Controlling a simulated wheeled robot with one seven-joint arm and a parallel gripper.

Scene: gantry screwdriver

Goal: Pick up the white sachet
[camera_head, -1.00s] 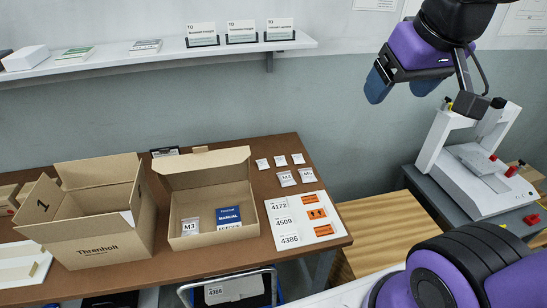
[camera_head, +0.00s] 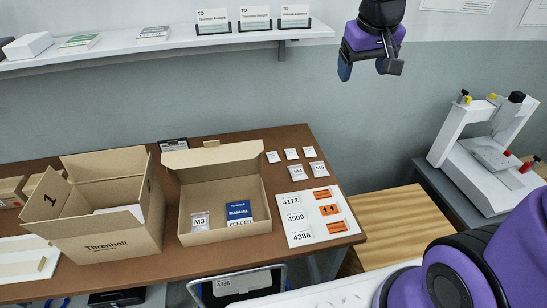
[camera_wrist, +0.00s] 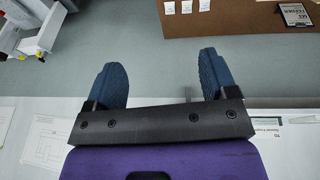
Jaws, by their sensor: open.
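Three small white sachets lie in a row at the back right of the brown table: left (camera_head: 273,156), middle (camera_head: 291,153) and right (camera_head: 308,152). They show at the top of the wrist view (camera_wrist: 187,6). I cannot tell which one is meant. Larger grey-white sachets marked M4 (camera_head: 297,173) and M5 (camera_head: 317,169) lie just in front. An M3 sachet (camera_head: 200,221) is in the open shallow box. My gripper (camera_wrist: 163,72) is open and empty, its blue fingers wide apart. In the head view it hangs high above and right of the sachets, apart from them.
The shallow box (camera_head: 222,151) also holds a blue manual (camera_head: 238,211). A Threnholt carton (camera_head: 110,237) stands to its left. A white label board (camera_head: 313,235) lies in front of the sachets. A wall shelf (camera_head: 180,45) with card holders runs behind. A white gantry device (camera_head: 490,165) stands right.

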